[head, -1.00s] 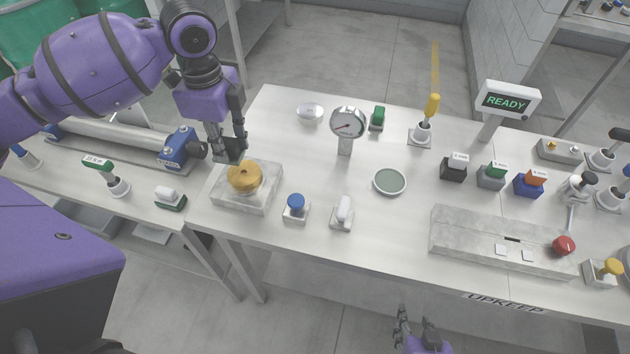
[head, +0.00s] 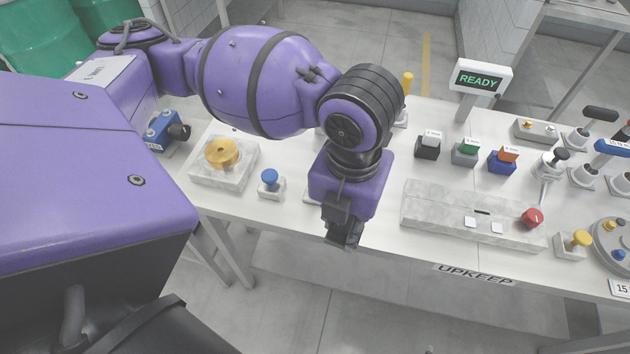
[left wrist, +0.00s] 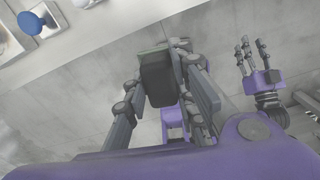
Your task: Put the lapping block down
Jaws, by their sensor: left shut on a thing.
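My left gripper (head: 343,238) hangs at the table's front edge, to the left of the long grey stone block. In the left wrist view its fingers are closed around a dark green-black block (left wrist: 156,76), which I take as the lapping block. The block is held above the floor, with the table edge at the upper left of that view. In the head view the block is mostly hidden by the gripper. My right gripper (left wrist: 254,58) shows in the left wrist view, its fingers apart and empty.
A brass disc (head: 222,153) sits on a stone plate (head: 205,177) at the left. A blue-knobbed piece (head: 270,180) stands beside it. A long stone block (head: 430,205) with a red knob (head: 531,217) lies at the right. My left arm hides the middle of the table (head: 395,240).

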